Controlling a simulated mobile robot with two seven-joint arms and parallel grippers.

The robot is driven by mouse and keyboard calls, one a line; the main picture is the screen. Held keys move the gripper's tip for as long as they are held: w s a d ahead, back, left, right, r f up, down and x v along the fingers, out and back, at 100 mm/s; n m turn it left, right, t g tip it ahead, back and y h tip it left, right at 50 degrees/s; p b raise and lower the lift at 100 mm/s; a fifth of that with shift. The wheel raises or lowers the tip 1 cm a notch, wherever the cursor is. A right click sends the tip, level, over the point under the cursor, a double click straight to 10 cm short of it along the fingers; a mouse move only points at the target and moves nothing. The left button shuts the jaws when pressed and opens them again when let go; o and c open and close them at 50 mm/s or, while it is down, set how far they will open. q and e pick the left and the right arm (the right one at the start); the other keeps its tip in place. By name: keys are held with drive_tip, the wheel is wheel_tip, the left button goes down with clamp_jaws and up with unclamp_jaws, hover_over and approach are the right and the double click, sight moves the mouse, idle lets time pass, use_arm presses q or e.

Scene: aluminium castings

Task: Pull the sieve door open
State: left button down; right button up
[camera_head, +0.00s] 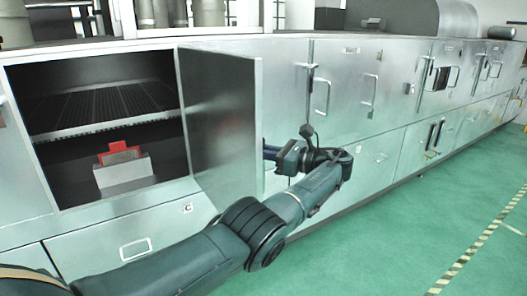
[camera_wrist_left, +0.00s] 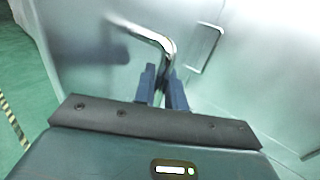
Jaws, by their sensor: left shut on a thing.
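The sieve door (camera_head: 215,120) is a flat metal panel that stands well open, swung out from the left compartment (camera_head: 70,80). My left arm reaches across below the door, and my left gripper (camera_head: 268,152) is at the door's outer face. In the left wrist view my left gripper (camera_wrist_left: 162,78) is shut on the door's bent metal handle (camera_wrist_left: 152,34). The handle is hidden behind the door in the head view. My right gripper is in neither view.
Inside the compartment are a dark grated shelf (camera_head: 105,105) and a grey block (camera_head: 123,170) with a red piece (camera_head: 120,152) on it. More closed doors with handles (camera_head: 370,90) line the cabinet to the right. The green floor (camera_head: 420,220) is clear.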

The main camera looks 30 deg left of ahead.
use_arm(q)
drive_tip(key=shift+a, duration=0.1)
drive_tip(key=c, duration=1.5)
unclamp_jaws()
drive_tip(key=shift+c, duration=0.2)
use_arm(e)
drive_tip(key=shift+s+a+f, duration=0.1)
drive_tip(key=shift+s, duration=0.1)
